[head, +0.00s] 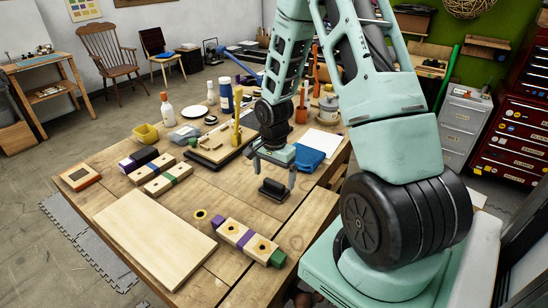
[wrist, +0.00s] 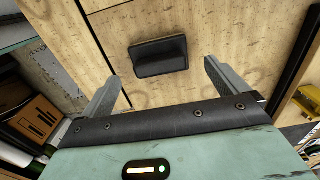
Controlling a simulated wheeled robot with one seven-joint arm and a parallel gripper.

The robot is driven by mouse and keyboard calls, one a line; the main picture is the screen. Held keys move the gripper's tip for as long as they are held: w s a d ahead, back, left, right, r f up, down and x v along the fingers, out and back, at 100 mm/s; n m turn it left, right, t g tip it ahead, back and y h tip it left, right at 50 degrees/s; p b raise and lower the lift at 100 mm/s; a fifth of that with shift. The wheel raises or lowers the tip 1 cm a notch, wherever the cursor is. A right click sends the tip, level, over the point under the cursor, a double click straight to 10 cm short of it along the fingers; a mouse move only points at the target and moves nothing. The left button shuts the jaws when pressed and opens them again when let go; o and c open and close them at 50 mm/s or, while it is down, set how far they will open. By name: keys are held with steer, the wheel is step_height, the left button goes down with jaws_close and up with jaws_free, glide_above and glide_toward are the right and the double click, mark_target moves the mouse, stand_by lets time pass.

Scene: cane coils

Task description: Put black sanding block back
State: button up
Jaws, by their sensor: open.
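The black sanding block (head: 273,189) lies on the wooden workbench (head: 165,224), near its right side. It also shows in the wrist view (wrist: 158,57), flat on the wood and slightly tilted in the picture, ahead of the fingertips. My gripper (head: 275,170) is above the block, open and empty, with its fingers pointing down. In the wrist view my gripper's two fingers (wrist: 163,75) stand wide apart, one to each side of the block's width. The block does not appear to be touched by either finger.
A blue box (head: 309,159) stands just right of my gripper. A wooden fixture board (head: 218,145) with a yellow upright is behind left. Wooden blocks with purple and green parts (head: 248,240) and a pale board (head: 155,237) lie in front. Bare bench surrounds the block.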

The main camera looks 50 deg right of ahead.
mark_target(274, 182)
step_height(274, 182, up, 8)
steer(key=b, duration=0.1)
steer(key=s+a+r+n, duration=0.25)
steer(key=a+n, duration=0.35)
steer(key=a, duration=0.5)
steer(key=s+a+r+n, duration=0.1)
steer(key=a+r+n, duration=0.2)
steer(key=a+n, duration=0.55)
steer(key=s+a+r+n, duration=0.3)
steer(key=s+a+n, duration=0.6)
steer(key=s+a, duration=0.5)
steer(key=shift+s+a+n+y, duration=0.3)
steer(key=shift+s+n, duration=0.05)
steer(key=shift+s, duration=0.25)
